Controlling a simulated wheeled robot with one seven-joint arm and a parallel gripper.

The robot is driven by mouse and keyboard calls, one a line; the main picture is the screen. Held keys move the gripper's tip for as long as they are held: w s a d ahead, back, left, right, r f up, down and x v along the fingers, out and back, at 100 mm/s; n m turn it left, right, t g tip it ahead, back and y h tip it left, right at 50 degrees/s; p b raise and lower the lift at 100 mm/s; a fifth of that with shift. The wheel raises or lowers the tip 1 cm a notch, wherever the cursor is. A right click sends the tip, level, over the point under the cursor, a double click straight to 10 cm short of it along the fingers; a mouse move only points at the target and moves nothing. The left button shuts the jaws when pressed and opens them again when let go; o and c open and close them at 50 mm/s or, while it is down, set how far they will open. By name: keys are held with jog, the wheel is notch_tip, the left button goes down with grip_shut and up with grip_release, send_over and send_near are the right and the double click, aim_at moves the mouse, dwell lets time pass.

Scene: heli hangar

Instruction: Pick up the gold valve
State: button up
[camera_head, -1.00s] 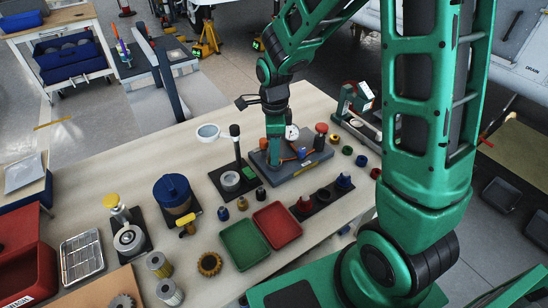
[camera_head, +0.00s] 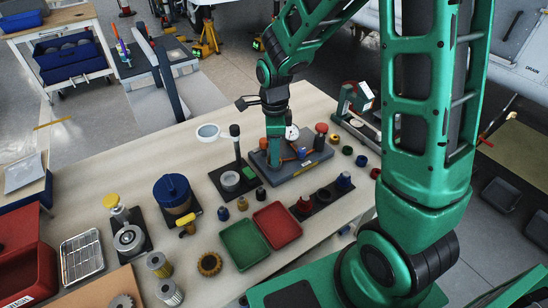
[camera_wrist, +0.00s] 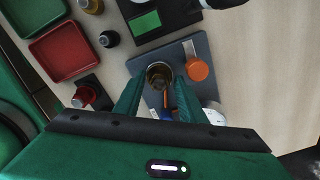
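A round brass-gold piece with a dark hollow centre, seemingly the gold valve (camera_wrist: 160,74), stands on a grey plate (camera_wrist: 205,48) in the wrist view. My gripper (camera_wrist: 160,80) is open, with a green finger on either side of the piece at its tips. A narrow gap seems to show beside it; contact cannot be told. In the head view my gripper (camera_head: 275,152) reaches straight down over the grey plate (camera_head: 312,166), and the fingers hide the gold piece.
An orange cap (camera_wrist: 197,70), a blue part and a white gauge (camera_head: 292,132) crowd the gripper. Green (camera_head: 244,244) and red (camera_head: 278,226) trays lie in front. A magnifier stand (camera_head: 236,160) is close on the left. Bare tabletop (camera_head: 130,180) lies farther left.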

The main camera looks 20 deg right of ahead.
jog(key=c, duration=0.8)
jog(key=shift+r, duration=3)
